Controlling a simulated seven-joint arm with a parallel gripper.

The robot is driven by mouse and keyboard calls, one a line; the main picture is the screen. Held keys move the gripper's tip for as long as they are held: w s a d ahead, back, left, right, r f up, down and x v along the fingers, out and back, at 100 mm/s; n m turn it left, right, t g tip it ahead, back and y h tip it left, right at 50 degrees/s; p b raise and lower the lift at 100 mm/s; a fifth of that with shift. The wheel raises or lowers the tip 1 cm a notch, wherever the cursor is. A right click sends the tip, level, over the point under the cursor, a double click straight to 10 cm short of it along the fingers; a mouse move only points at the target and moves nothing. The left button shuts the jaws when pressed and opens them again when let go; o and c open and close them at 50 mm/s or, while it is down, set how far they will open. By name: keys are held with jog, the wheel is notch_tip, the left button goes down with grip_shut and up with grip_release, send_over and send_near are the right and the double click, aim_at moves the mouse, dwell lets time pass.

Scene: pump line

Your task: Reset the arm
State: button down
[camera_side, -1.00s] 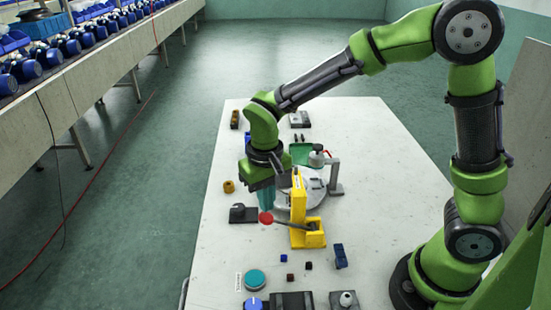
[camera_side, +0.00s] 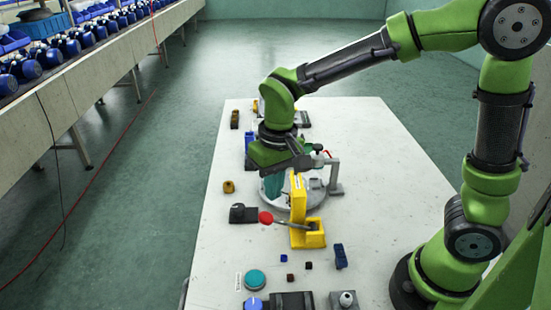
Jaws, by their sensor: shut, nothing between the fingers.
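My green arm reaches from the right over the white table (camera_side: 400,195). My gripper (camera_side: 272,188) points down at its end, beside the yellow lever stand (camera_side: 299,200) and over the left part of the round grey disc (camera_side: 290,203). The fingers are shut and hold nothing; their tips are hard to make out at this size. The lever's red knob (camera_side: 265,218) is just below and left of the gripper.
A dark block (camera_side: 242,214) and a small yellow-brown part (camera_side: 228,187) lie left. A teal button (camera_side: 255,279), a blue knob (camera_side: 253,303) and small cubes are in front. A grey post (camera_side: 334,178) stands right of the disc. The table's right side is clear.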

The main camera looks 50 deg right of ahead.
jog(key=s+d+r+m+t+y, duration=0.1)
jog(key=s+d+r+t, duration=0.5)
jog(key=s+r, duration=0.3)
jog(key=shift+s+d+m+t, duration=0.4)
jog(key=shift+s+d, duration=0.1)
jog(key=shift+d, duration=0.3)
